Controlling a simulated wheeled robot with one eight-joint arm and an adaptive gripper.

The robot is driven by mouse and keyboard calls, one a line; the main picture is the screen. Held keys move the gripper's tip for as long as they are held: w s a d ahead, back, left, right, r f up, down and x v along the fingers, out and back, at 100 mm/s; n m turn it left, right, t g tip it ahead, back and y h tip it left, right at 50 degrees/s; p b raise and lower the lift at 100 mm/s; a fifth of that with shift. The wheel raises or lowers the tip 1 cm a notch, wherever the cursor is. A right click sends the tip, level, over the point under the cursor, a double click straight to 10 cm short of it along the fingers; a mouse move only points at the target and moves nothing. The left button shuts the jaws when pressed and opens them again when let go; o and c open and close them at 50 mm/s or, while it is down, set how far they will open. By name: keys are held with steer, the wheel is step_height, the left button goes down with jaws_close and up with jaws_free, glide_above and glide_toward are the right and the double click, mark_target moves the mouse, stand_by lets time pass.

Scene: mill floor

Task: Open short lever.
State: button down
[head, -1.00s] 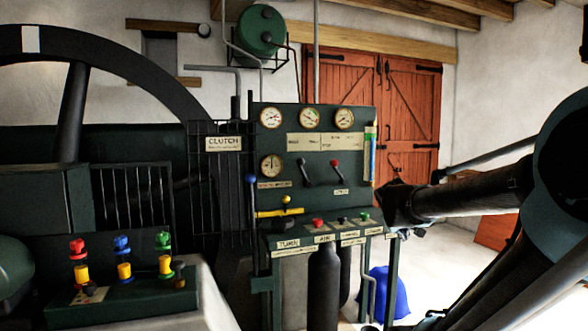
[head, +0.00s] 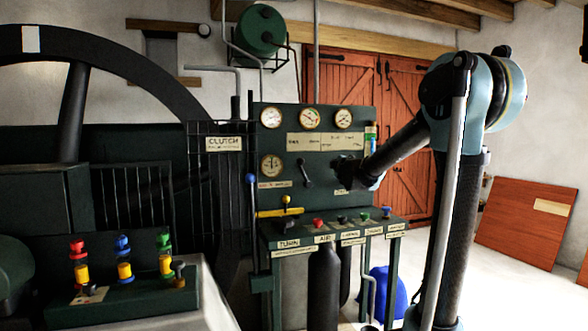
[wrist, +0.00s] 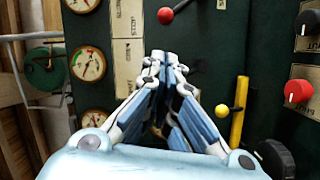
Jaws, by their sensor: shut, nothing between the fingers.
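A dark green control panel (head: 270,222) carries two small levers, and I cannot tell by label which is the short one. The black-knobbed lever (head: 304,172) stands on the panel's left part, tilted. The red-knobbed lever is hidden behind my gripper in the head view; its red knob shows at the top of the wrist view (wrist: 166,15). My gripper (head: 347,172) is in front of the panel's right part. In the wrist view my gripper (wrist: 163,58) has its fingers together, empty, apart from the red knob.
Gauges (head: 309,119) sit above the levers. A yellow-knobbed handle (head: 286,200) and a ledge with coloured knobs (head: 318,223) are below. A blue-topped upright lever (head: 251,180) stands left. Open floor lies at the right, beside a leaning wooden board (head: 525,222).

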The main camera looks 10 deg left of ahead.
steer(key=w+a+f+n+g+y, duration=0.1)
steer(key=w+a+n+y, duration=0.2)
steer(key=a, duration=0.6)
steer(key=w+a+f+n+g+y, duration=0.1)
steer(key=w+a+n+y, duration=0.2)
steer(key=a+n, duration=0.4)
steer(key=a+y, duration=0.1)
steer(key=a, duration=0.2)
steer(key=shift+w+f+g+y, duration=0.15)
steer(key=shift+f+g+y, duration=0.1)
steer(key=shift+g+y, duration=0.05)
steer(key=shift+a, duration=0.15)
steer(key=x, duration=1)
steer(key=shift+w+d+r, duration=0.15)
steer(key=shift+d, duration=0.5)
steer(key=shift+w+d+r, duration=0.15)
steer(key=shift+w+d, duration=0.05)
steer(key=shift+d, duration=0.45)
steer(key=shift+w+d+r, duration=0.15)
steer(key=shift+d, duration=0.5)
steer(key=shift+s+a, duration=0.1)
steer(key=shift+a, duration=0.05)
steer(key=shift+r, duration=0.15)
